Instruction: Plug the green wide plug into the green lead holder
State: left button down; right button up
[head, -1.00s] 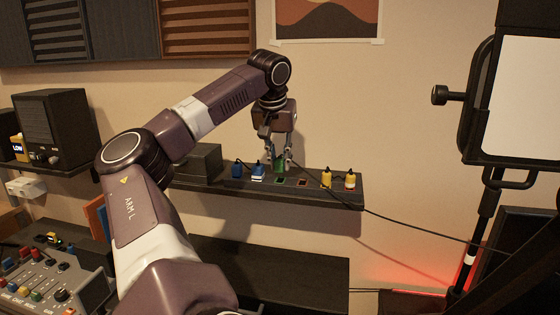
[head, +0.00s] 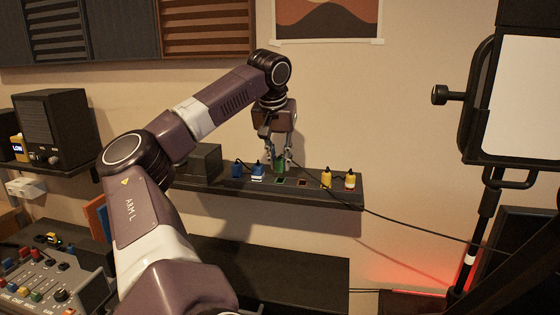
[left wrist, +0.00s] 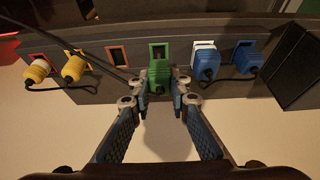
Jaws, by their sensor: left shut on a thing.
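My left gripper (head: 280,164) is shut on the green wide plug (head: 279,168) above the shelf. In the left wrist view the fingers (left wrist: 159,94) grip the plug (left wrist: 158,82) from both sides. I cannot tell whether the plug touches the holder. My right gripper is not in view.
Blue plugs (head: 257,173) stand left of the green holder on the shelf (head: 338,196). A red-edged empty slot (head: 303,182) and yellow plugs (head: 326,179) are to its right. A dark cable (head: 420,229) runs right from the shelf. A dark box (head: 205,161) stands at the left.

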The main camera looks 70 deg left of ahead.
pick_arm(q)
jog(key=shift+f+b, duration=1.25)
jog(key=shift+f, duration=0.05)
jog(key=c, duration=1.7)
grip_release()
jog(key=shift+c, duration=0.2)
jog(key=shift+r, duration=0.15)
jog(key=v, duration=1.2)
